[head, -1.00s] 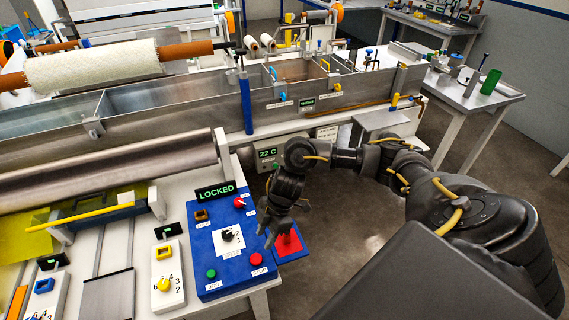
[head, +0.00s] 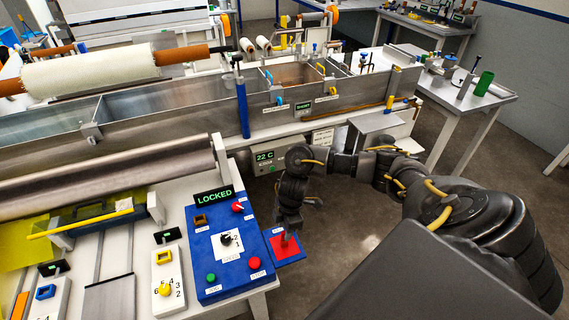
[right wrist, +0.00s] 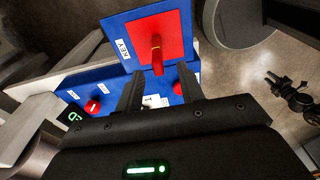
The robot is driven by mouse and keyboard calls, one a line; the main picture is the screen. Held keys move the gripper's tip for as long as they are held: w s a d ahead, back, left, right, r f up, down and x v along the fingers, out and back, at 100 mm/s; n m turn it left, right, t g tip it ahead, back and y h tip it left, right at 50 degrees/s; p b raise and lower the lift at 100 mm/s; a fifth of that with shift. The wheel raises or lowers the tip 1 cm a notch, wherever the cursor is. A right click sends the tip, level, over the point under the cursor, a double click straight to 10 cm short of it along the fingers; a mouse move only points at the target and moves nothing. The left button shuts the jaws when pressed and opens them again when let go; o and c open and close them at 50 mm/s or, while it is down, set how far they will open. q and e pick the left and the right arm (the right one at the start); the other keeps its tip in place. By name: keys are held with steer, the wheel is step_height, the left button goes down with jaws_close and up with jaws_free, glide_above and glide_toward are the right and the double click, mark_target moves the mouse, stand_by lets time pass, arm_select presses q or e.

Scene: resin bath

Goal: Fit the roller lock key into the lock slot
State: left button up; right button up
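The red key (right wrist: 157,52) stands upright on a red square (head: 278,250) on a small blue plate at the control panel's right edge. The plate is labelled KEY in the right wrist view. My right gripper (head: 289,222) is just above the key in the head view. In the right wrist view its two fingers (right wrist: 159,88) are apart with nothing between them, and the key is beyond their tips. A small brown-framed opening (head: 200,219), apparently the lock slot, is on the blue panel (head: 205,262) below the green LOCKED display (head: 214,197). My left gripper is out of view.
The panel also carries a red knob (head: 237,207), a black selector (head: 226,239), a green button (head: 211,278) and a red button (head: 254,263). A steel roller (head: 110,175) and long bath lie behind. Open floor is to the right.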

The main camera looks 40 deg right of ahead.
mark_target(284, 232)
steer(key=shift+w+a+f+p, duration=0.1)
steer(key=shift+f+p, duration=0.2)
steer(key=shift+f, duration=1)
steer(key=shift+w+a+f+p, duration=0.1)
steer(key=shift+f+p, duration=0.15)
steer(key=shift+f, duration=1)
jaws_close()
